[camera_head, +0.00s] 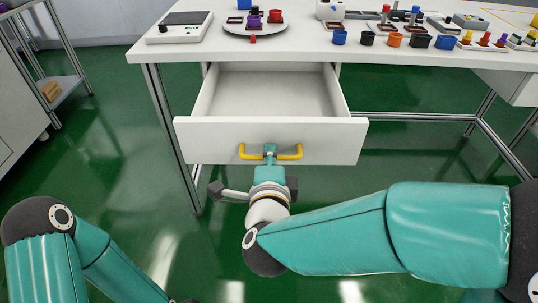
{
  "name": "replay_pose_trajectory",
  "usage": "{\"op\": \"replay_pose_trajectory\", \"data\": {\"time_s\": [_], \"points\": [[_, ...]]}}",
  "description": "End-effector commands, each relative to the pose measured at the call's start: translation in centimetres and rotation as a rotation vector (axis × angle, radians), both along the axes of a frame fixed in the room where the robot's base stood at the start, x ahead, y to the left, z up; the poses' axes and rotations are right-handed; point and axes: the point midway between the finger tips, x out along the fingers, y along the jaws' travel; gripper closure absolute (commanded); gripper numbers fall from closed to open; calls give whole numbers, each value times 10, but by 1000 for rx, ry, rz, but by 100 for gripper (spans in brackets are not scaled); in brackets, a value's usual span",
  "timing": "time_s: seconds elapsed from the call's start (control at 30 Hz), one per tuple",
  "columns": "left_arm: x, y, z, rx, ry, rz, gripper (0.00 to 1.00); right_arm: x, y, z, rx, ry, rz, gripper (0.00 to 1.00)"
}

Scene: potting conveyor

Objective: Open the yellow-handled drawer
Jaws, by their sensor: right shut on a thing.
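The white drawer (205,131) under the table is pulled well out, and its inside looks empty. Its yellow handle (290,156) runs across the middle of the front panel. My right gripper (270,149) is shut on the middle of the handle, with the arm coming in from the right. My left arm shows at the lower left, bent low in front of the table.
The white table (310,52) carries a scale (180,27), a round plate (235,28) with small pots, and several coloured cups along the front edge. A metal shelf (62,85) stands at the left. The green floor (120,150) in front is clear.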

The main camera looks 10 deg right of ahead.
Motion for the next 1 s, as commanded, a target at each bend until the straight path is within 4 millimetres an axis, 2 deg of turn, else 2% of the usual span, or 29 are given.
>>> {"op": "replay_pose_trajectory", "data": {"time_s": [0.17,0.2,0.33,0.37,0.73,1.0], "points": [[0,0,0,0,0,0,60,-1,3,-5,-3,11,10,100],[0,0,0,0,0,0,60,-1,3,-5,-3,11,10,88],[0,0,0,0,0,0,60,-1,2,-4,-2,9,8,66],[0,0,0,0,0,0,60,-1,2,-3,-2,8,7,63],[0,0,1,0,0,0,60,-5,2,0,0,3,5,63],[0,0,1,0,0,0,60,-41,7,8,1,2,9,63]]}}
